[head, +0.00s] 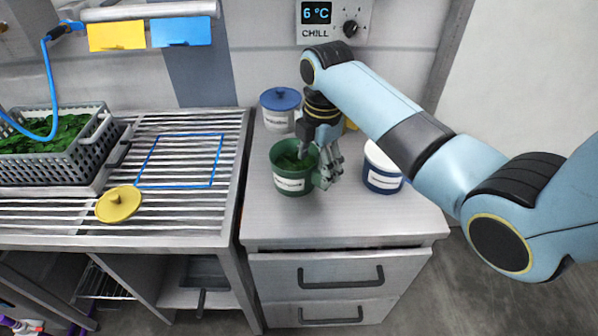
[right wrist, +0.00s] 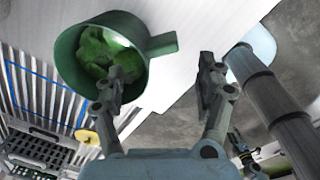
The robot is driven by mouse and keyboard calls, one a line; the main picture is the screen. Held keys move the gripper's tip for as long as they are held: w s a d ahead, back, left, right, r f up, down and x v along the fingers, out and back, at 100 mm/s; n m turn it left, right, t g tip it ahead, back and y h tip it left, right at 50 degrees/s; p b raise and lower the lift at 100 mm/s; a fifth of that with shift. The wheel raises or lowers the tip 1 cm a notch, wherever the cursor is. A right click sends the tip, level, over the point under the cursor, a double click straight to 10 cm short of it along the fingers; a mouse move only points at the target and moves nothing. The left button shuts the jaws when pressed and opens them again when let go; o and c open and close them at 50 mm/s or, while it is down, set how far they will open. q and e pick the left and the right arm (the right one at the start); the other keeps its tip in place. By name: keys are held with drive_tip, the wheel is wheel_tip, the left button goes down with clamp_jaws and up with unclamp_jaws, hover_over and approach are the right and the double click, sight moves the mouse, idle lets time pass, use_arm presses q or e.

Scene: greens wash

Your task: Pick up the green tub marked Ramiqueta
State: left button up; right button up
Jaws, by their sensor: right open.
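A green tub (head: 293,186) with a white label stands open on the steel counter, leafy greens inside; the label is too small to read. In the right wrist view the tub (right wrist: 68,62) shows on the upper left, with a short green handle (right wrist: 162,43) sticking out from its rim. My right gripper (head: 326,172) is at the tub's right side in the head view. In the wrist view this gripper (right wrist: 158,82) is open and empty, its left finger overlapping the tub's rim and the handle lying beyond the gap between the fingers. My left gripper is not in view.
A blue-lidded tub (head: 280,112) stands behind the green tub, and a white-and-blue tub (head: 382,178) stands to its right. A slatted rack (head: 185,206) on the left holds a yellow lid (head: 118,204), a blue square outline and a grey basket (head: 82,160) of greens. The counter's front (head: 340,222) is clear.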

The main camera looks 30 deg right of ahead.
wheel_tip(320, 180, down, 6)
drive_tip(key=shift+w+a+r, duration=0.1)
drive_tip(key=shift+w, duration=0.05)
clamp_jaws()
idle(0.6)
